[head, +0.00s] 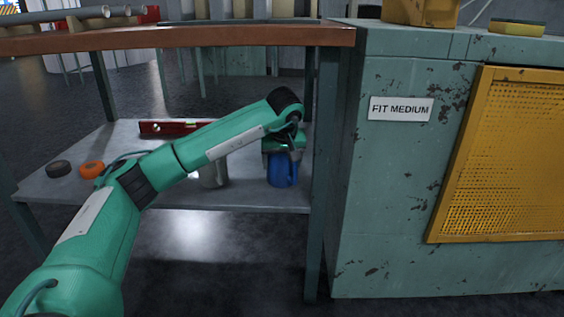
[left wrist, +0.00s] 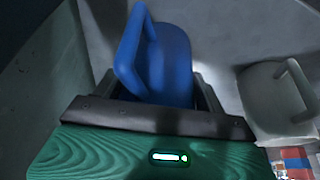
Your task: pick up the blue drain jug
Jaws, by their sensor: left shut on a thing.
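The blue drain jug (head: 282,172) stands on the grey lower shelf of the bench, near its right end by the bench leg. My left gripper (head: 281,158) reaches down over it from above and hides its top in the head view. In the left wrist view the jug (left wrist: 165,65) sits between the fingers of my left gripper (left wrist: 160,95), which is shut on it. The jug's handle points up and left there. I cannot tell whether the jug's base touches the shelf. My right gripper is not in view.
A grey-white jug (left wrist: 277,100) is beside the blue one, partly behind my arm in the head view (head: 214,174). A red level (head: 180,127), an orange roll (head: 92,169) and a dark roll (head: 59,168) lie on the shelf (head: 250,199). The bench top (head: 200,36) is above; a green cabinet (head: 400,180) stands right.

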